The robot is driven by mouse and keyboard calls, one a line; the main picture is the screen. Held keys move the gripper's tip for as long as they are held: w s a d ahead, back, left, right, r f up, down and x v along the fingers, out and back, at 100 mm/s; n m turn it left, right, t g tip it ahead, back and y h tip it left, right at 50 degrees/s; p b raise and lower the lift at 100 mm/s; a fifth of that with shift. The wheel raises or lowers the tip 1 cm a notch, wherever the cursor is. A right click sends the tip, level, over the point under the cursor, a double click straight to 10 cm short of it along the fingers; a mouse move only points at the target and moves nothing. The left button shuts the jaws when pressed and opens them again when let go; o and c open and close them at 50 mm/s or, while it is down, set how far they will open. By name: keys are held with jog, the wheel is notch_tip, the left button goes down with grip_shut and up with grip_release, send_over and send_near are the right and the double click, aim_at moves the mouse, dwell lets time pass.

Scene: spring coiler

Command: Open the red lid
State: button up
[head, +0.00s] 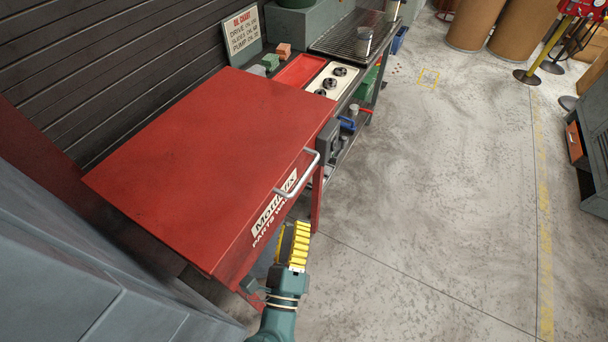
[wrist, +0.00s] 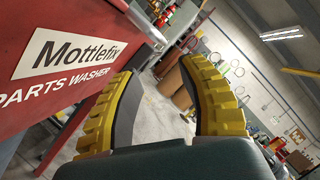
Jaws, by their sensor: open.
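The red lid (head: 205,155) is the wide flat top of the parts washer, and it lies closed. A pale metal handle (head: 301,183) sticks out from its front edge, near the right end of the "Mottlefix" label (head: 274,213). My gripper (head: 297,235) is in front of the washer, below and a little nearer than the handle, apart from it. In the wrist view my yellow-padded gripper fingers (wrist: 165,100) are spread open with nothing between them. The handle (wrist: 148,26) shows there beyond the left finger, and the red front with the label (wrist: 68,50) fills the left side.
A workbench right of the washer holds a red tray (head: 299,71), a panel with black knobs (head: 331,84) and a metal cup (head: 363,42). A grey vise-like block (head: 329,142) sits close beyond the handle. The floor (head: 440,180) to the right is clear.

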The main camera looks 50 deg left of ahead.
aim_at(304, 176)
jog(key=p+x, duration=0.2)
jog(key=x, duration=1)
jog(key=shift+w+r, duration=0.1)
jog(key=shift+c, duration=0.4)
grip_shut()
